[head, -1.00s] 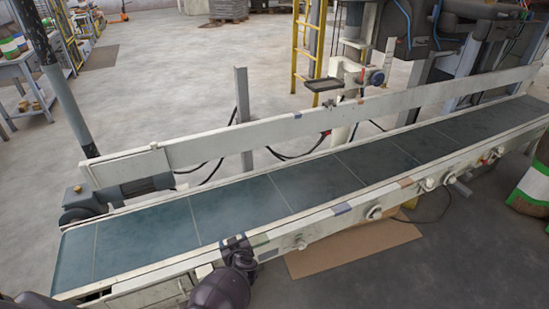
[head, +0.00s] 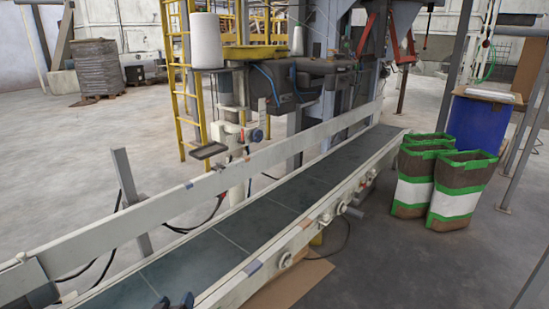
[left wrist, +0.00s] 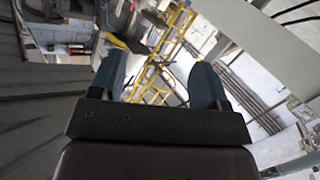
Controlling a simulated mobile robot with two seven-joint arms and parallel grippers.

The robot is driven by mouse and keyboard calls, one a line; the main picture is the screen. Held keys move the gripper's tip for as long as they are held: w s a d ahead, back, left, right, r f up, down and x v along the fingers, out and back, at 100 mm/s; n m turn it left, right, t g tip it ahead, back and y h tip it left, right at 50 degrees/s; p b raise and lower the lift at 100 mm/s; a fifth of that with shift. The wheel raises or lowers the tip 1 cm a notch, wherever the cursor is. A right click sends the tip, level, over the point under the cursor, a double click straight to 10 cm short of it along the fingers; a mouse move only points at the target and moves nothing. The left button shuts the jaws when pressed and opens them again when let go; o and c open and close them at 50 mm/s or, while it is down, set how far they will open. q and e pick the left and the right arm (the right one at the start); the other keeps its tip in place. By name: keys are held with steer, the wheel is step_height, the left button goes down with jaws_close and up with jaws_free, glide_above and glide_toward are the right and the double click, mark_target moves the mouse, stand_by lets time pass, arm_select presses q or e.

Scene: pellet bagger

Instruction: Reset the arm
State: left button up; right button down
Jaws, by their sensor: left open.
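My left gripper (head: 174,302) just shows at the bottom edge of the head view, over the near end of the conveyor (head: 203,258); only its blue fingertips are in sight. In the left wrist view the two blue fingers of my left gripper (left wrist: 158,78) stand wide apart with nothing between them. Behind them are tilted, distant parts of the hall and a yellow ladder (left wrist: 160,55). The rest of my left arm is hidden. My right gripper is in neither view.
The conveyor's pale side rail (head: 150,215) runs along its left. Several brown, white and green bags (head: 455,195) stand at the far right by a blue barrel (head: 480,125). The bagging machine (head: 300,75) rises behind. Cardboard (head: 290,285) lies on the floor. The belt looks empty.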

arm_select(q)
steer(key=s+a+m+g+p, duration=0.1)
steer(key=s+m+g+p, duration=0.2)
steer(key=s, duration=2.9)
steer(key=shift+s+m+g+y, duration=0.4)
steer(key=shift+m+g, duration=0.2)
steer(key=shift+g, duration=0.5)
steer(key=shift+a+f, duration=0.1)
steer(key=shift+a, duration=0.05)
stand_by(0.5)
